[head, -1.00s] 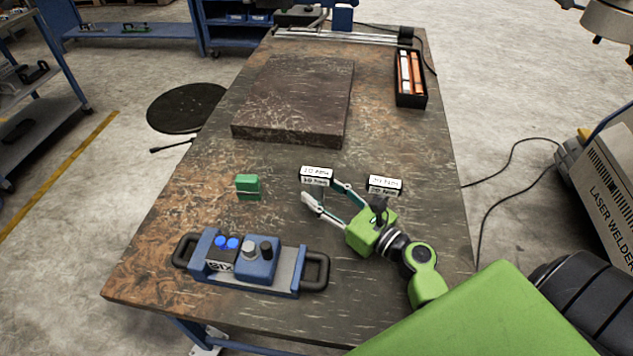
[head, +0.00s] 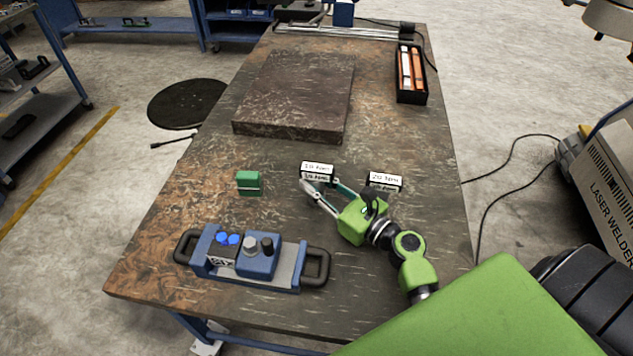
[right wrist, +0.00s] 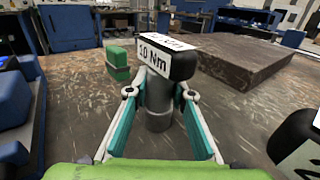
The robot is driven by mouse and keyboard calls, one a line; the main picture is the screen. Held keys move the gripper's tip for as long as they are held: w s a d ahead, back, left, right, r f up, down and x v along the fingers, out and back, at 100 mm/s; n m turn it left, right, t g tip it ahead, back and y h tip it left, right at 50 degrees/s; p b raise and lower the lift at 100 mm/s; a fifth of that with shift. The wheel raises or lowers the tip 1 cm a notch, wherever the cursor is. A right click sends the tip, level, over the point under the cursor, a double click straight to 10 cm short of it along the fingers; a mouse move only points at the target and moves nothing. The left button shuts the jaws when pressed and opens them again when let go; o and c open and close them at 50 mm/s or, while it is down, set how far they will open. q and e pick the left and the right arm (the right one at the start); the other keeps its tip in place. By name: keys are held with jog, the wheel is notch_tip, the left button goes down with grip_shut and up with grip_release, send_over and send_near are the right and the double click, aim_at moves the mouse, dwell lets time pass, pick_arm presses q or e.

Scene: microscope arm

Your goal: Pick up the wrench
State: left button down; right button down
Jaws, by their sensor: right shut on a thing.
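The wrench I take to be the upright tool with a white "10 Nm" label and black top (head: 317,170); in the right wrist view its grey cylindrical body (right wrist: 158,122) stands between my fingers. My right gripper (head: 321,189) has its fingers on either side of this body, shut on it, also in the right wrist view (right wrist: 158,97). The tool is upright and appears to stand on the table. A second similar tool labelled "20 Nm" (head: 385,181) stands to the right, beside my right gripper. My left gripper is not in view.
A green block (head: 248,183) stands left of the tool. A blue control box with black handles (head: 255,262) lies at the table's front. A dark slab (head: 297,97) lies behind. A black tray with orange and white items (head: 411,80) is at back right.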

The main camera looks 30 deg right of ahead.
aim_at(325, 181)
notch_tip(325, 181, up, 3)
jog(key=shift+r+p, duration=0.1)
jog(key=shift+p, duration=0.25)
jog(key=s+a+r+p, duration=0.1)
jog(key=s+a+r, duration=0.2)
jog(key=s+r, duration=0.85)
jog(key=w+a+r+n+g+y+p, duration=0.1)
jog(key=a+n+g+y+p, duration=0.5)
jog(key=a, duration=1)
jog(key=shift+w+a+r+n+g+y+p, duration=0.25)
jog(key=shift+w+n+g+y, duration=0.3)
jog(key=shift+n+g+y, duration=1.15)
jog(key=shift+m+t+y, duration=0.4)
jog(key=shift+t, duration=0.1)
